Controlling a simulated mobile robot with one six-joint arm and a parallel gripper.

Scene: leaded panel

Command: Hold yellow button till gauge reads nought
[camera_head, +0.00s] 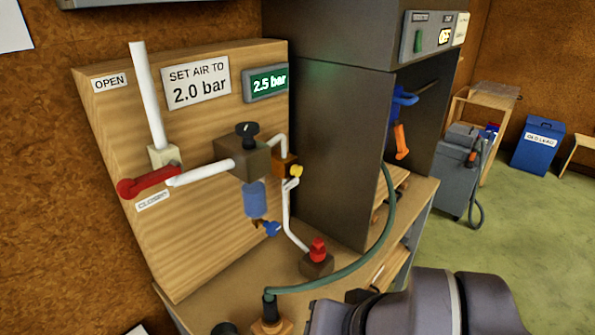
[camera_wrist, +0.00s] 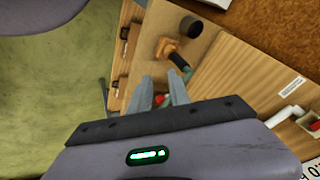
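The yellow button (camera_head: 296,171) sits on a small orange-brown fitting on the pipework, right of the regulator block (camera_head: 243,158), in the head view. Nothing touches it. The gauge (camera_head: 268,83) is a green display on the wooden board and reads 2.5 bar. In the wrist view my gripper (camera_wrist: 160,88) has its two pale fingers apart with a gap between them and nothing held. A red knob (camera_wrist: 160,99) shows beyond the fingers, apparently the red knob (camera_head: 317,249) low on the bench in the head view. The button cannot be made out in the wrist view.
A red-handled lever (camera_head: 150,183) lies toward the CLOSED label. A green hose (camera_head: 360,258) arches from the bench to the dark cabinet (camera_head: 330,150). A blue clip and orange-handled tool (camera_head: 401,140) hang inside. A blue bin (camera_head: 537,147) and grey machine (camera_head: 458,170) stand right.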

